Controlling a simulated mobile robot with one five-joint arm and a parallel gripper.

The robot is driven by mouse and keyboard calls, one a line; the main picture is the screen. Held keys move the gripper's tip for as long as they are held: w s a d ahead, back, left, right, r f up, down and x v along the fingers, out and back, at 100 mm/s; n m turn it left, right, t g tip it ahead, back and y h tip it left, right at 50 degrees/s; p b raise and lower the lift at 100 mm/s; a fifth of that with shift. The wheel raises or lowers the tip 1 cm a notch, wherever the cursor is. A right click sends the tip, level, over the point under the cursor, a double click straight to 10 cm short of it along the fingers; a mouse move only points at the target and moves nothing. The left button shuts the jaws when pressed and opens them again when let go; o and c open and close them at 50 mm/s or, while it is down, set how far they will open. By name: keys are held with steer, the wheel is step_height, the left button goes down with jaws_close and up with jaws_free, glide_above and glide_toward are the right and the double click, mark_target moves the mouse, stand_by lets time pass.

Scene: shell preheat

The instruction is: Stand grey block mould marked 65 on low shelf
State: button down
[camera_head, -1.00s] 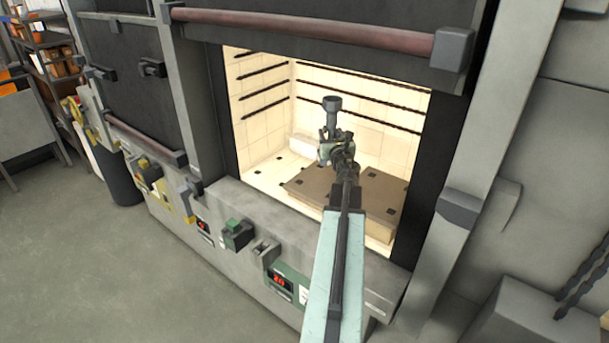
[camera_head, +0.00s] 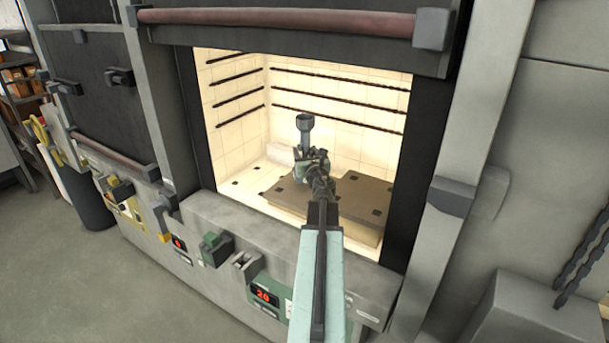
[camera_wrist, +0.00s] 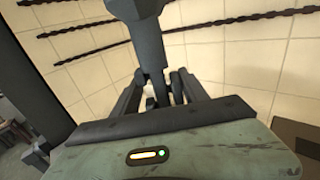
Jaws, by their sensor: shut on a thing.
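My gripper (camera_head: 318,160) is inside the lit furnace chamber, shut on a grey thing with a stem and a round cup-like top (camera_head: 305,122). In the wrist view its grey stem (camera_wrist: 150,50) rises between my fingers and the wider top is cut off by the upper edge. I cannot read a 65 on it, and its lower part is hidden by the gripper. A low brown shelf (camera_head: 365,200) lies on the chamber floor below and behind my gripper, with dark square marks on it. The held thing looks above the shelf; I cannot tell the gap.
The pale chamber has dark twisted rods along its back and left walls (camera_head: 340,105). A pale block (camera_head: 280,154) sits at the back left. The raised door with its red-brown bar (camera_head: 280,20) hangs above the opening. A grey sill with controls (camera_head: 262,294) runs along the front.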

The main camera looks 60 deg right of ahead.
steer(key=shift+f, duration=0.1)
step_height(320, 180, down, 4)
steer(key=b, duration=0.3)
steer(key=shift+b, duration=0.4)
steer(key=shift+r, duration=0.25)
steer(key=shift+f, duration=0.25)
steer(key=c, duration=0.6)
jaws_free()
steer(key=shift+s+r, duration=0.1)
